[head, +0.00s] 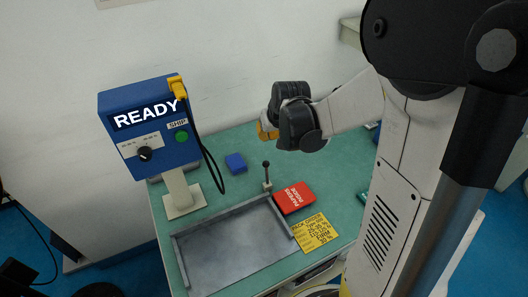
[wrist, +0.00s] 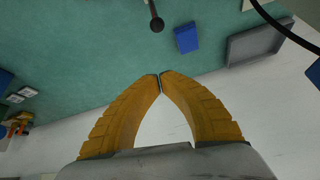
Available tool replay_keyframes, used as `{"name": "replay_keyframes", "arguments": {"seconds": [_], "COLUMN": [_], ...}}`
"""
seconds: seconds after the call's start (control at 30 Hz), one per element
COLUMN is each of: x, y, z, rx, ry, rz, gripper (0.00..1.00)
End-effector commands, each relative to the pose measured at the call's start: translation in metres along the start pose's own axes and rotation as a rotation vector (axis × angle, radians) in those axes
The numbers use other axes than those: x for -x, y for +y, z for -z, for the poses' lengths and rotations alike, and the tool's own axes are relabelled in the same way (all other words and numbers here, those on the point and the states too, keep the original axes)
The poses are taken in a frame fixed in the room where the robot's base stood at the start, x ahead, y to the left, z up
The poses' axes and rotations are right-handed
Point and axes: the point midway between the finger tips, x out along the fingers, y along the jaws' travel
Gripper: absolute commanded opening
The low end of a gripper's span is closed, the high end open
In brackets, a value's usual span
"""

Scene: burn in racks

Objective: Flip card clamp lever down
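The clamp lever (head: 267,174) is a thin upright stem with a black ball knob, standing at the back right corner of the grey metal tray (head: 183,250) on the green bench. Its black knob (wrist: 156,25) shows at the top of the wrist view, ahead of my fingertips and apart from them. My gripper (head: 267,131) hangs above the bench, behind and above the lever. In the wrist view its yellow fingers (wrist: 160,77) meet at the tips with nothing between them. I see no card in the grey tray.
A blue control box reading READY (head: 140,118) stands on a post at left, with a black cable hanging. A blue block (head: 236,163), a red case (head: 293,198) and a yellow label (head: 316,232) surround the lever. A white wall is behind the bench.

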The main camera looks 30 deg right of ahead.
Motion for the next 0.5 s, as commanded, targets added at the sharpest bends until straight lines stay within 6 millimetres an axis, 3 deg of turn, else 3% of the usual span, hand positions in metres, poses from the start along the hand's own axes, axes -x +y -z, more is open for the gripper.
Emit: {"name": "replay_keyframes", "arguments": {"seconds": [0.23,0.5], "x": [-0.019,-0.077], "y": [0.0,0.0], "z": [-0.001,-0.002], "rx": [0.001,0.001], "ry": [0.0,0.0], "rz": [0.0,0.0], "gripper": [0.0,0.0]}}
